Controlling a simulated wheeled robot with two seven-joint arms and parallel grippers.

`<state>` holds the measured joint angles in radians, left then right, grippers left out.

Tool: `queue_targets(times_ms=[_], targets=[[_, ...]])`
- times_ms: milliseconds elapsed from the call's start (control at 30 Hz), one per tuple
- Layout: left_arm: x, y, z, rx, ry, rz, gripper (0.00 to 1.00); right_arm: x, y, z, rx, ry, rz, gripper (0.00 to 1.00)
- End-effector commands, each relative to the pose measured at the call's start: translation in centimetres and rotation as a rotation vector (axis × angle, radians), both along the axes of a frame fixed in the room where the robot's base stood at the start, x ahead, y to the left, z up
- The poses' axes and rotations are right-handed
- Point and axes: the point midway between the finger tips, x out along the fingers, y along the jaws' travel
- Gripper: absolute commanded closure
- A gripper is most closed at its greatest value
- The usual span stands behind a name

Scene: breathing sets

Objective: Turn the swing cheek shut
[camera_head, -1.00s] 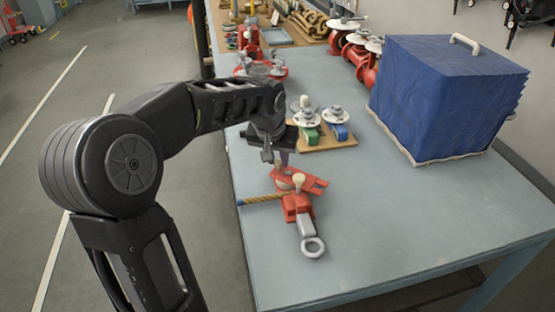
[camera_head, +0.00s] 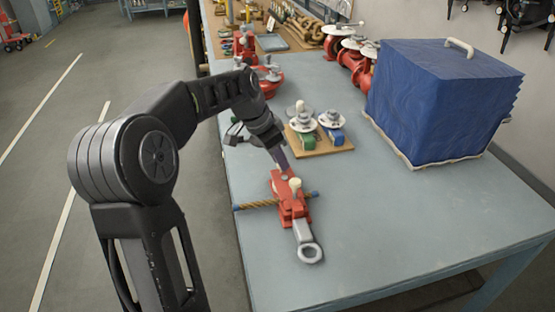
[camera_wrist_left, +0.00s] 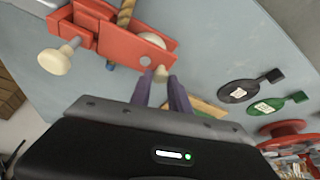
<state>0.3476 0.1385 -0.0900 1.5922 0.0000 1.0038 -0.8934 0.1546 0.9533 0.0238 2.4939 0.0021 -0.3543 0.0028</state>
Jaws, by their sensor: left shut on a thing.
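The red snatch block (camera_head: 293,208) lies on the bench with its grey hook eye (camera_head: 309,252) toward the front. A brown rope with blue ends (camera_head: 258,204) runs across it. The red swing cheek (camera_head: 281,184) lies about in line with the body; a pale wheel (camera_wrist_left: 152,40) still shows at its edge in the left wrist view. My right gripper is not in view.
A wooden board (camera_head: 318,140) with green and blue pieces and round-topped items stands just behind the block. A blue covered box (camera_head: 442,100) is at the right. Red valves (camera_head: 350,58) line the back. The bench's front right is clear.

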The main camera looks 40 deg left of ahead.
Motion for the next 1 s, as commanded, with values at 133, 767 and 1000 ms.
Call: queue_targets(times_ms=[133,767,1000], targets=[[0.04,0.04,0.0,0.001,0.001,-0.023,1.0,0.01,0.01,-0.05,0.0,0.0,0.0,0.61],[0.04,-0.01,-0.02,0.001,0.002,-0.027,0.56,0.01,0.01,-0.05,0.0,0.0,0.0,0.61],[0.04,-0.02,0.0,0.001,0.001,-0.027,0.55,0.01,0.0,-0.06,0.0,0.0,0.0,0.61]])
